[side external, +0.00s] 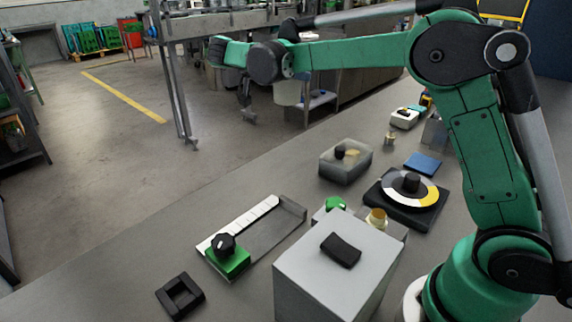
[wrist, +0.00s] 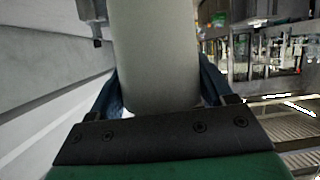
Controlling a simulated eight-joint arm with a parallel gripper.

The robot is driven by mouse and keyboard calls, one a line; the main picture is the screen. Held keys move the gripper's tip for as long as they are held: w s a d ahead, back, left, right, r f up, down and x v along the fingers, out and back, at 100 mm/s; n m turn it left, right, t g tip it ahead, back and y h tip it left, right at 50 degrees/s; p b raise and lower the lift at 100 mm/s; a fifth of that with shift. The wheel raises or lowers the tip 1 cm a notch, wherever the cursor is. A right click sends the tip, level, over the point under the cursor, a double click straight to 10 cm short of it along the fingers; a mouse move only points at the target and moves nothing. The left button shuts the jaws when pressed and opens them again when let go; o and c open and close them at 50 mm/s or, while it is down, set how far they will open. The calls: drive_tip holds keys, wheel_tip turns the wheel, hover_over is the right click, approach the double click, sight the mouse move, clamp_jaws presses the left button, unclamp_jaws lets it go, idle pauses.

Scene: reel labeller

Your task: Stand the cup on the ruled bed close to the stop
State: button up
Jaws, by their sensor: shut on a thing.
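A pale grey-green cup (wrist: 155,55) fills the middle of the wrist view between the two blue fingers of my gripper (wrist: 160,95), which is shut on it. In the side view, the pale cup (side external: 287,93) hangs below my wrist, high and beyond the table's far left edge. The ruled bed (side external: 272,236) lies on the table, with a white scale strip along its left side. A green block with a black knob (side external: 228,258) sits at its near end and looks like the stop. The cup is well apart from the bed.
A large grey box (side external: 335,275) with a black top piece stands right of the bed. A black square holder (side external: 180,295) lies near the front edge. A translucent box (side external: 346,160) and a dial on a black base (side external: 405,198) stand farther back. The bed's surface looks clear.

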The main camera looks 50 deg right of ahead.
drive_tip(key=shift+s+d+f+m+g, duration=0.1)
drive_tip(key=shift+d+f+m+g, duration=0.1)
drive_tip(key=shift+m+g, duration=0.15)
wheel_tip(320, 180, down, 20)
drive_tip(key=shift+r, duration=0.25)
drive_tip(key=shift+f, duration=0.15)
idle(0.3)
drive_tip(key=o, duration=1.2)
drive_tip(key=shift+a, duration=0.15)
